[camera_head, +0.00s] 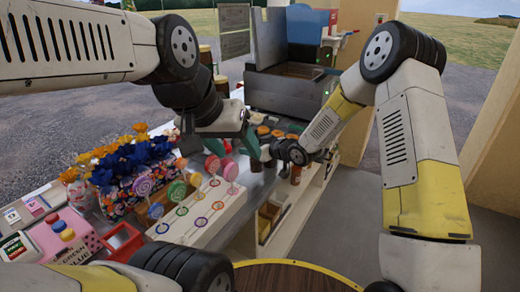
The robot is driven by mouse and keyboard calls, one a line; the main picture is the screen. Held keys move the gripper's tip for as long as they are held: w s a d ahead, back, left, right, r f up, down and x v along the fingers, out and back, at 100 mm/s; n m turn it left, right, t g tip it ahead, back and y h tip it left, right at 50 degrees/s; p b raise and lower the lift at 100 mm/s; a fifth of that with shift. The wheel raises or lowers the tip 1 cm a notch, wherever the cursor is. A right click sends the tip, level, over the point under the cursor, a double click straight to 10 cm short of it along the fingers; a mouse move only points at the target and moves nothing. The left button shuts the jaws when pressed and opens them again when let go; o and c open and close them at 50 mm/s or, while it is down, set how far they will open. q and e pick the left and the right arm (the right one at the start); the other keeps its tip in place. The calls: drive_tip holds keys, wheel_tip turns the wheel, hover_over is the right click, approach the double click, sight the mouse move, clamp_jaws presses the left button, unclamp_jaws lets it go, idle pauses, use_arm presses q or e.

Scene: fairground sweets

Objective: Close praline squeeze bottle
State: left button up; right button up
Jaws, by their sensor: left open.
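Several brown bottles or jars with orange-tan tops (263,131) stand on the counter near the middle of the head view. I cannot tell which one is the praline squeeze bottle, and its cap state is too small to see. My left gripper (233,146), with teal fingers spread apart, is open beside this group, on its left. My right gripper (268,152) reaches in from the right, close to the same bottles. Its fingers are small and partly hidden by its wrist, so I cannot tell whether they hold anything.
Lollipops stand in a white rack (204,220) at the counter's front. Blue and orange flowers (125,160) and a pink box (65,238) are to the left. A grey metal appliance (290,88) stands behind. Shelves (272,215) lie below the counter's right edge.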

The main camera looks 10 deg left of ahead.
drive_tip(key=shift+w+a+f, duration=0.15)
drive_tip(key=shift+w+f, duration=0.05)
drive_tip(key=shift+f, duration=0.7)
drive_tip(key=shift+w+a+f, duration=0.1)
drive_tip(key=shift+w+f, duration=0.05)
drive_tip(key=shift+f, duration=0.7)
drive_tip(key=shift+f, duration=0.1)
drive_tip(key=o, duration=0.9)
drive_tip(key=shift+f, duration=0.1)
drive_tip(key=shift+c, duration=0.2)
drive_tip(key=shift+s+d+r, duration=0.1)
drive_tip(key=shift+d+r, duration=0.1)
drive_tip(key=shift+r, duration=0.05)
drive_tip(key=v, duration=1.1)
drive_tip(key=shift+s+d+r, duration=0.15)
drive_tip(key=shift+s, duration=0.1)
